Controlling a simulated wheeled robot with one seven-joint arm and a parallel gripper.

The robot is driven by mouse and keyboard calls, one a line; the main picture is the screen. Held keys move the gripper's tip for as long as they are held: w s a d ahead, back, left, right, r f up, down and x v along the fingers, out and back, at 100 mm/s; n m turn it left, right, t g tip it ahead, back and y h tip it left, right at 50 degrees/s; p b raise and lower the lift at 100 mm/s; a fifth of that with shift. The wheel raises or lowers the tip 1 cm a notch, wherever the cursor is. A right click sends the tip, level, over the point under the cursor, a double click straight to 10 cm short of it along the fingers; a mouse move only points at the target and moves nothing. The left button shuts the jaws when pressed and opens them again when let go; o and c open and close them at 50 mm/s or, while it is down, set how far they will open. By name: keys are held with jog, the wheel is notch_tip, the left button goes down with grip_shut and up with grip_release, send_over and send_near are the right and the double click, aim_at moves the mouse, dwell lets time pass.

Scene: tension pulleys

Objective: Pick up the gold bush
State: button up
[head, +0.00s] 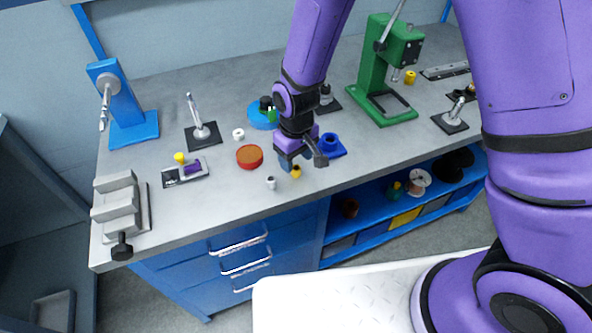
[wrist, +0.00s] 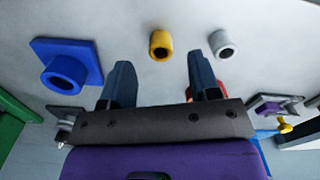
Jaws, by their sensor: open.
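The gold bush (head: 296,171), a small hollow cylinder, stands on the grey bench top near the front edge. It also shows in the wrist view (wrist: 160,45), near the top, beyond the fingertips and roughly in line with the space between them. My gripper (head: 290,163) is just above and behind the bush in the head view. Its two dark fingers (wrist: 161,70) are spread apart with nothing between them. In the wrist view no finger touches the bush.
A pale grey bush (head: 271,183) stands left of the gold one. A blue base with a round socket (head: 331,145) is close on the right. An orange-red round dish (head: 249,156) lies left. A green press (head: 375,85) stands behind right; another gold piece (head: 410,77) is by it.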

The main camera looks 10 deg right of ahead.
aim_at(296, 167)
jog(key=shift+f, duration=1.95)
grip_shut()
